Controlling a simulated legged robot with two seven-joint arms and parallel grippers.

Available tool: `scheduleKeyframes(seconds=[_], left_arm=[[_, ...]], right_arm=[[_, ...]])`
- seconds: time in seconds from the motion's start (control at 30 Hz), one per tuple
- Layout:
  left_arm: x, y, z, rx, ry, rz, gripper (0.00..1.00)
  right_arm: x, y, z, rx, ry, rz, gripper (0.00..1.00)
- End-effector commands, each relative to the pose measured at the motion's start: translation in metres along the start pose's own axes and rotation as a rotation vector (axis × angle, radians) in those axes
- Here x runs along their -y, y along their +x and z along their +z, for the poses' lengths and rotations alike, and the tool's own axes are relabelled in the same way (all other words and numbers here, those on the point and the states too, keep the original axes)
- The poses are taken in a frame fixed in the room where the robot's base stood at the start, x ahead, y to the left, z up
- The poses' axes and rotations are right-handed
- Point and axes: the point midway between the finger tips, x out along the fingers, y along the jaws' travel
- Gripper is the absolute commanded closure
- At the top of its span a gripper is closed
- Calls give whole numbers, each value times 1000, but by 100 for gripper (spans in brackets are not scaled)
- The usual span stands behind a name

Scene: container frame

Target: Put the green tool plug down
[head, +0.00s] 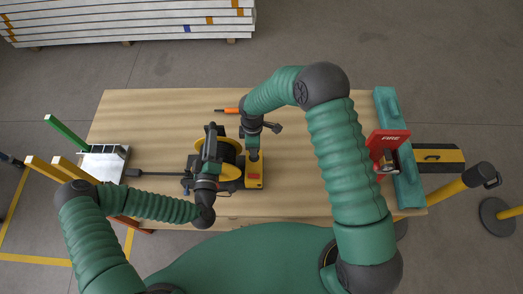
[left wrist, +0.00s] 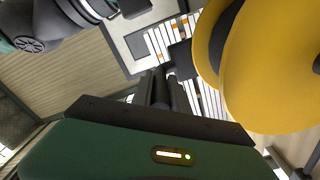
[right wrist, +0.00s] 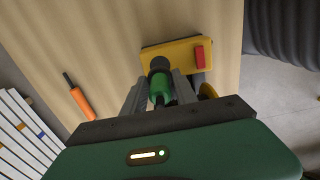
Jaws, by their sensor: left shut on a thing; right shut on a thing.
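The green tool plug (right wrist: 160,88) shows in the right wrist view between the fingers of my right gripper (right wrist: 163,92), which is shut on it. Its black end meets the near edge of a yellow box (right wrist: 178,53) with a red switch; whether it sits in a socket I cannot tell. In the head view my right gripper (head: 253,155) is just above that box (head: 253,181). My left gripper (head: 211,150) is at the yellow cable reel (head: 232,147). In the left wrist view it is shut on a dark part (left wrist: 180,57) beside the reel's yellow disc (left wrist: 275,65).
An orange-handled tool (head: 230,111) lies behind on the wooden table (head: 150,115). A metal block (head: 103,163) stands at the left, with a dark cable or rod towards the reel. A red FIRE sign (head: 388,140) and a teal beam (head: 400,112) are at the right edge.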

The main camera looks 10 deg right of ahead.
Motion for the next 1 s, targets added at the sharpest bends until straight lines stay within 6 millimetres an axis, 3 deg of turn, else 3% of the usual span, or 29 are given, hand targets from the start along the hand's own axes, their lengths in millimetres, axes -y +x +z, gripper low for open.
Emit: scheduleKeyframes(seconds=[0.13, 0.23, 0.4, 0.5, 0.63, 1.0], left_arm=[[5, -2, 4, 11, 2, -12, 100], [5, -2, 4, 10, 2, -12, 100], [6, -2, 4, 10, 2, -12, 100], [6, -2, 4, 10, 2, -12, 100], [6, -2, 4, 10, 2, -12, 100], [5, -2, 4, 11, 2, -12, 100]], right_arm=[[5, 7, 31, 8, -1, 1, 100], [16, 14, 73, 12, -2, 2, 100], [49, 22, 142, 9, -2, -1, 100], [65, 24, 166, 4, 0, -2, 100], [74, 36, 176, 0, 0, -4, 100], [74, 106, 176, 1, -1, -4, 100]])
